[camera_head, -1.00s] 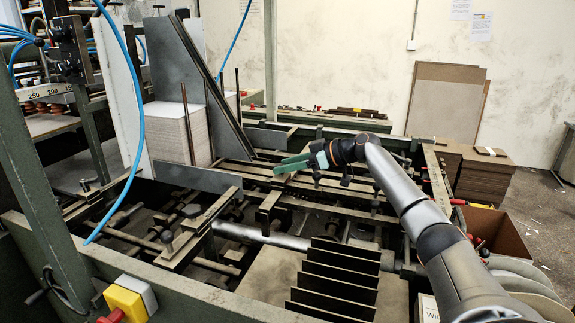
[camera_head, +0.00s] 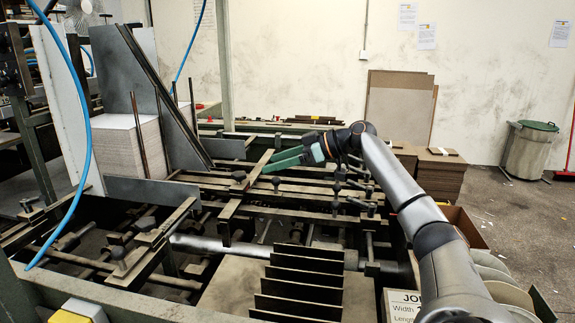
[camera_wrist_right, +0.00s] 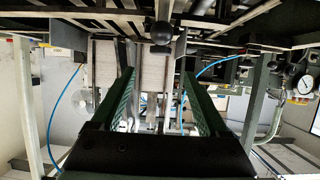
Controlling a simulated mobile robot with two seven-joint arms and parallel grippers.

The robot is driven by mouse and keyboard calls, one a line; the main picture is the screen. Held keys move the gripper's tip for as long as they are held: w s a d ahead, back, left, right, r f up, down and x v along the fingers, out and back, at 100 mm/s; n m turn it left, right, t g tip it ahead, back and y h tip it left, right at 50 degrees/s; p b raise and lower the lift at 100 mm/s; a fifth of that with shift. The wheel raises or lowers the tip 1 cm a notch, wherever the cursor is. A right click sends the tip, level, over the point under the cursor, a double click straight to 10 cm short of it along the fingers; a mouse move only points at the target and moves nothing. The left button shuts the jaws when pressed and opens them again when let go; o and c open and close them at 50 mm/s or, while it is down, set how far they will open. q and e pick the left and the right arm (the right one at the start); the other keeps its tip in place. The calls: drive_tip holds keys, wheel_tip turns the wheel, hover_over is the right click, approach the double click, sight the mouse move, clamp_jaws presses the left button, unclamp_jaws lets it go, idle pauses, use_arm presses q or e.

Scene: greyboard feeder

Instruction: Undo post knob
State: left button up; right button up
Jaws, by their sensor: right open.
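A black ball knob (camera_head: 239,175) stands on a bar of the feeder's frame, left of my right gripper (camera_head: 271,164) in the head view. A black ball knob on a short post (camera_wrist_right: 161,33) also shows in the right wrist view, above the gap between the fingertips. I cannot tell for sure that it is the same knob. My right gripper has long green fingers; in the wrist view (camera_wrist_right: 156,72) they are spread apart with nothing between them. The gripper is apart from the knob. My left gripper is in neither view.
A stack of greyboard (camera_head: 127,148) stands at the left, beside a slanted metal plate (camera_head: 165,95). Dark upright plates (camera_head: 303,283) stand in front. Several rails and small clamps lie under my right arm. A blue hose (camera_head: 84,130) hangs at the left. Open floor lies at the right.

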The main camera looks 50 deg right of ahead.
drive_tip(key=shift+b+v, duration=0.35)
drive_tip(key=shift+v, duration=1.3)
